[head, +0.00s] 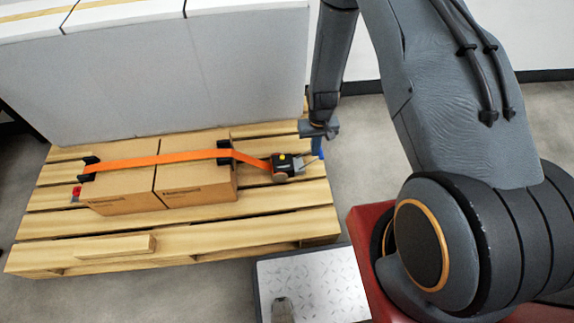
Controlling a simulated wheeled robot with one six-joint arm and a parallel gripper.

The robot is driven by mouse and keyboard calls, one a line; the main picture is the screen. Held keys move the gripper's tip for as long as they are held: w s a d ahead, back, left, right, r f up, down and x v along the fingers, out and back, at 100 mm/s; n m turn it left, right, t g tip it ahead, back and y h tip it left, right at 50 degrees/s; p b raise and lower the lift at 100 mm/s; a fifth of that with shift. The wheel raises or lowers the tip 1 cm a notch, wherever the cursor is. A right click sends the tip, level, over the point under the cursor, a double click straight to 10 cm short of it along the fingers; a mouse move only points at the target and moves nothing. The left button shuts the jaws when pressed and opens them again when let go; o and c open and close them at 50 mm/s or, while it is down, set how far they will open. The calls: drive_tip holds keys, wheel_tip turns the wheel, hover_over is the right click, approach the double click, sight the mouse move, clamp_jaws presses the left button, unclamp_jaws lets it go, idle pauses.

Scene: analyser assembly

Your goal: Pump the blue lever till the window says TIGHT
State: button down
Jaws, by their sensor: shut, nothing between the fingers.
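The blue lever (319,149) stands up at the right end of a small black ratchet unit (284,163) on the wooden pallet. The unit has a yellow spot on top. An orange strap (150,161) runs from it over two cardboard boxes (196,184). My gripper (317,131) is at the lever's upper end, and its fingers are shut with nothing seen between them. I cannot tell whether it touches the lever. No readable window text shows at this size.
The pallet (180,228) has a loose wood block (115,247) near its front edge. A large grey panelled block (170,80) stands behind the boxes. A metal plate (315,284) lies in front, to the right.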

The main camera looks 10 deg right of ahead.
drive_tip(key=r+p, duration=0.1)
drive_tip(key=r, duration=0.1)
drive_tip(key=d+r+p, duration=0.1)
drive_tip(key=r, duration=0.1)
drive_tip(key=shift+w+d, duration=0.2)
drive_tip(key=shift+a+r+p, duration=0.45)
drive_tip(key=shift+r+p, duration=0.05)
drive_tip(key=shift+r, duration=0.25)
